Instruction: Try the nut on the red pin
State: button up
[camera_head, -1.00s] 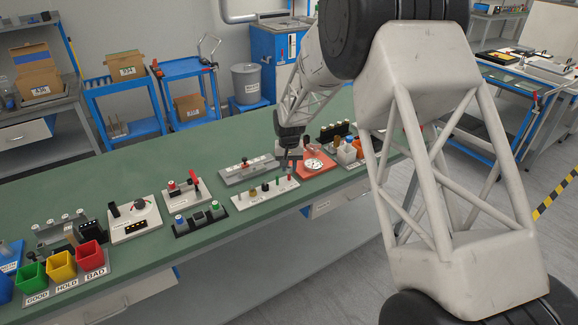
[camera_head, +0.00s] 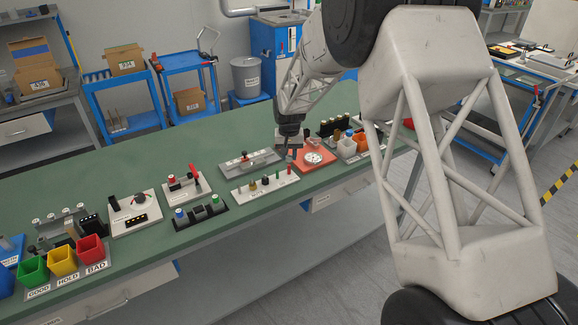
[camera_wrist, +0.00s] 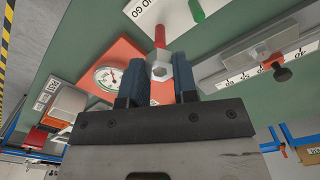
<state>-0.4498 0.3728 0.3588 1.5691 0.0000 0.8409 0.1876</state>
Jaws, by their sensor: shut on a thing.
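My gripper (camera_wrist: 160,82) is shut on a silver hex nut (camera_wrist: 159,69), held between the dark blue fingertips. In the wrist view the red pin (camera_wrist: 160,35) stands just past the nut, in line with it. I cannot tell whether they touch. The pin is on a white board (camera_wrist: 152,12) marked NO GO, with a green pin (camera_wrist: 196,10) beside it. In the head view my gripper (camera_head: 292,154) is above the right end of the board (camera_head: 246,197), near the red pin (camera_head: 289,170). The nut is too small to make out there.
An orange-red plate with a round dial gauge (camera_head: 314,158) is close to the right of my gripper. A grey fixture (camera_head: 250,163) lies behind the board. Small cups (camera_head: 347,147) stand further right. GOOD, HOLD and BAD bins (camera_head: 62,261) are far left.

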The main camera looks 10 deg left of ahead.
jog(key=shift+r, duration=1.8)
